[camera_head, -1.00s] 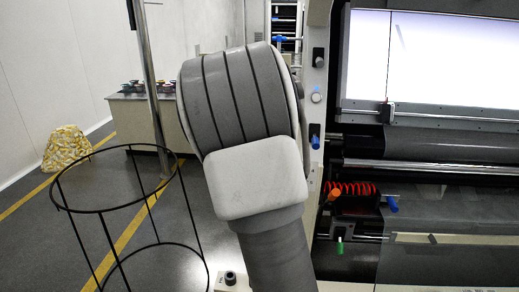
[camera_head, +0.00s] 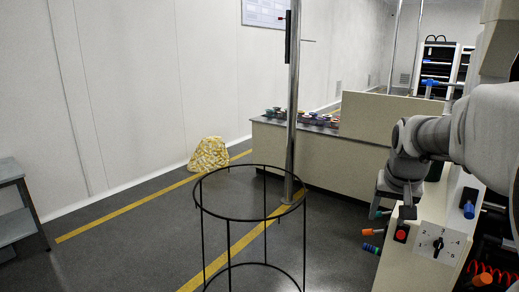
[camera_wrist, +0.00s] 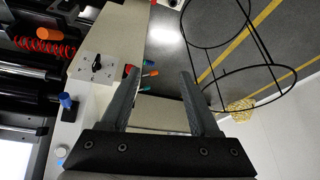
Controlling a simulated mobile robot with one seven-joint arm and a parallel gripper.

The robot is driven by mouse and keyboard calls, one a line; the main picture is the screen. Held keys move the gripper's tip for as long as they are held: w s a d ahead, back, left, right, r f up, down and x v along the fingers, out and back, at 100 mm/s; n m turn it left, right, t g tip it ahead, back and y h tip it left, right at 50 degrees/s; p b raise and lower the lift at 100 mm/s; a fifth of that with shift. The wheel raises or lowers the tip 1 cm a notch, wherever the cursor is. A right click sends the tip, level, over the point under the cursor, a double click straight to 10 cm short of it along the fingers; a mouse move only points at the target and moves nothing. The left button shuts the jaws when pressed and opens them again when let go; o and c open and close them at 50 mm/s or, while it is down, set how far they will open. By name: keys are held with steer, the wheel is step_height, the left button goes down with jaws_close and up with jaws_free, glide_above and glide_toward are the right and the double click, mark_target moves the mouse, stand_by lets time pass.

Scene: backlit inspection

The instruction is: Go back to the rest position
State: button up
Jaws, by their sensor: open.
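My gripper (camera_wrist: 160,95) shows in the wrist view with its two dark fingers apart and nothing between them. In the head view my arm enters from the right edge, and its grey wrist end hangs over the cream machine panel, with the gripper (camera_head: 380,205) partly seen beside it. The panel (camera_head: 421,262) carries a rotary switch (camera_head: 438,244) and a red button (camera_head: 401,233). The switch also shows in the wrist view (camera_wrist: 96,66).
A black wire hoop stand (camera_head: 228,240) stands on the floor in front. A metal pole (camera_head: 292,110), a cream counter (camera_head: 330,160) and a yellow-white patterned bag (camera_head: 208,154) are behind it. A grey shelf (camera_head: 16,215) is at the left. Open floor lies between.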

steer(key=s+a+n+y, duration=0.1)
steer(key=s+a+n, duration=0.1)
steer(key=s+a, duration=0.5)
steer(key=s+a+f+n+t, duration=0.1)
steer(key=s+a, duration=0.6)
steer(key=s, duration=0.8)
steer(key=shift+a+f+n+y, duration=0.25)
steer(key=shift+n+y, duration=0.15)
steer(key=shift+n, duration=0.3)
